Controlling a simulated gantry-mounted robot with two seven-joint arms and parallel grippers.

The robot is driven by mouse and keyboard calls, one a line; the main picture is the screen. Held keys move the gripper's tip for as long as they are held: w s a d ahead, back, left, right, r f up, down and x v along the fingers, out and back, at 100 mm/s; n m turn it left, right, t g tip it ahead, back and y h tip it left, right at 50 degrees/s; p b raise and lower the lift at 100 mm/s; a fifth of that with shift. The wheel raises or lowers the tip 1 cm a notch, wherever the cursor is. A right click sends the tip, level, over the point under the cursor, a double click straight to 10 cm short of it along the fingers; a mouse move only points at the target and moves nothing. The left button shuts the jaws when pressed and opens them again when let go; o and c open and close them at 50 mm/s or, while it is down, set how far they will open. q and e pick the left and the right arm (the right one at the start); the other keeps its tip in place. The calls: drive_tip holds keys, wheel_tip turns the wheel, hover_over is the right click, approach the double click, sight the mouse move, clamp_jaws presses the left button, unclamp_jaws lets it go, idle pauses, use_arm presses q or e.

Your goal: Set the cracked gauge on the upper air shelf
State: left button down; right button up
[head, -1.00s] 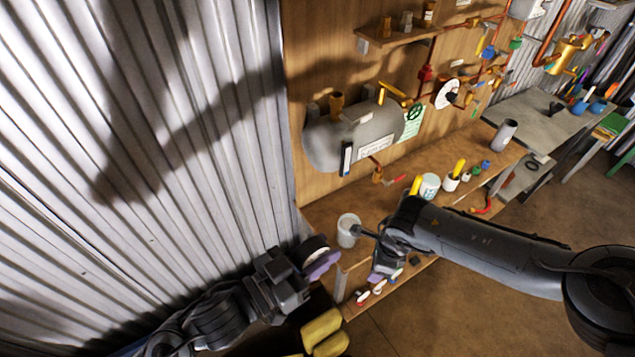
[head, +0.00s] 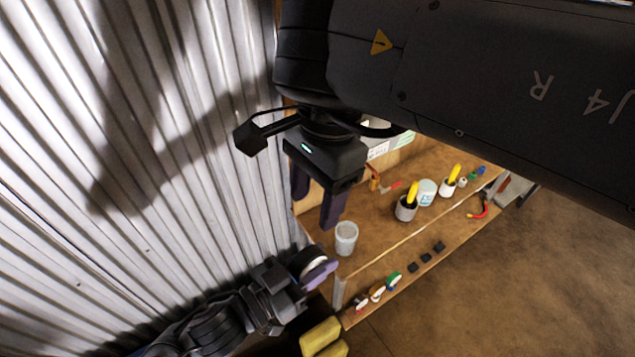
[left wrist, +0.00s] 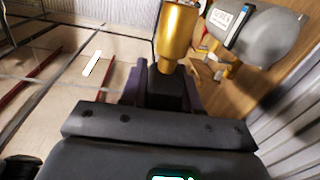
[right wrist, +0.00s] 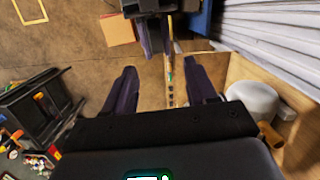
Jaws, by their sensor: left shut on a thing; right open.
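The upper shelf is hidden behind my right arm in the head view.
The wooden bench (head: 375,240) carries a grey cup (head: 346,238), pots with yellow handles (head: 405,208) and red-handled pliers (head: 480,212). A grey tank (left wrist: 265,45) is on the panel. A corrugated wall (head: 150,150) stands close at left.

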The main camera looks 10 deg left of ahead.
sight(305, 253)
drive_tip(key=f, duration=0.3)
drive_tip(key=s+f, duration=0.1)
drive_tip(key=f, duration=0.3)
drive_tip(key=s+a+f, duration=0.1)
drive_tip(key=f, duration=0.3)
drive_tip(key=shift+a+f, duration=0.1)
use_arm(q)
drive_tip(key=shift+d, duration=0.1)
use_arm(e)
clamp_jaws()
use_arm(q)
drive_tip(key=c, duration=1)
unclamp_jaws()
drive_tip(key=shift+s, duration=0.1)
use_arm(e)
drive_tip(key=shift+w+a, duration=0.1)
use_arm(q)
drive_tip(key=shift+o, duration=1.2)
